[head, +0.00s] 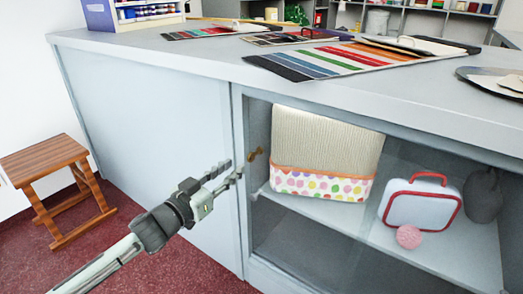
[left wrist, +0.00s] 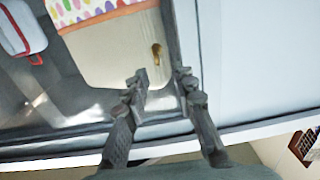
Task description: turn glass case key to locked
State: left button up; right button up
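The brass key (head: 255,153) is at the left end of the glass case (head: 310,246), close to the frame's left post. It also shows in the left wrist view (left wrist: 157,52), just beyond my fingertips. The pictures are too small to tell its turn position. My left gripper (head: 233,167) comes in from the left with its fingers apart and empty. Its tips are just left of the key and do not appear to touch it. In the left wrist view the gripper (left wrist: 162,78) has the key ahead of the gap between its fingers. My right gripper is not in view.
Behind the glass are a dotted cream item (head: 325,155), a white case with red trim (head: 420,205) and a pink ball (head: 408,236). The countertop (head: 200,55) overhangs above, bearing striped swatches (head: 335,62). A wooden stool (head: 45,160) stands far left.

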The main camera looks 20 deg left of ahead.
aim_at(249, 155)
pick_arm(q)
jog(key=x, duration=0.8)
jog(key=shift+d+r, duration=0.25)
jog(key=shift+r, duration=0.1)
grip_shut()
